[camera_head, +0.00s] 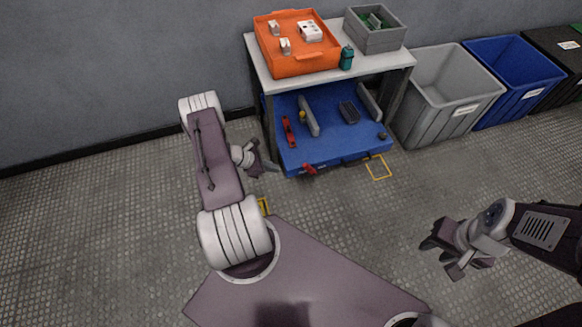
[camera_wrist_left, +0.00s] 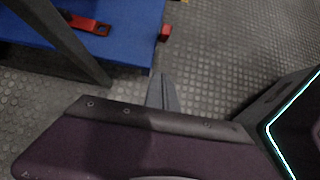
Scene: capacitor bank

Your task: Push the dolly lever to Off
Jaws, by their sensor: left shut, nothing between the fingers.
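The dolly (camera_head: 330,150) is a low blue platform under the white table. A small red lever (camera_head: 309,168) sticks out from its front edge, left of the middle. In the left wrist view the red lever (camera_wrist_left: 165,33) shows at the blue edge, beyond my fingertips. My left gripper (camera_head: 276,167) is shut and empty, to the left of the lever and apart from it. Its finger also shows in the left wrist view (camera_wrist_left: 163,92), mostly hidden by the gripper body. My right gripper (camera_head: 437,257) is open and empty above the floor at the right. The lever's exact setting is too small to read.
A red tool (camera_head: 288,132) and a dark block (camera_head: 348,112) lie on the dolly. The white table (camera_head: 375,66) carries an orange tray (camera_head: 297,67) and a grey bin (camera_head: 374,41). A table leg (camera_head: 269,125) stands near my left gripper. Grey (camera_head: 443,95) and blue (camera_head: 515,75) bins stand at right.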

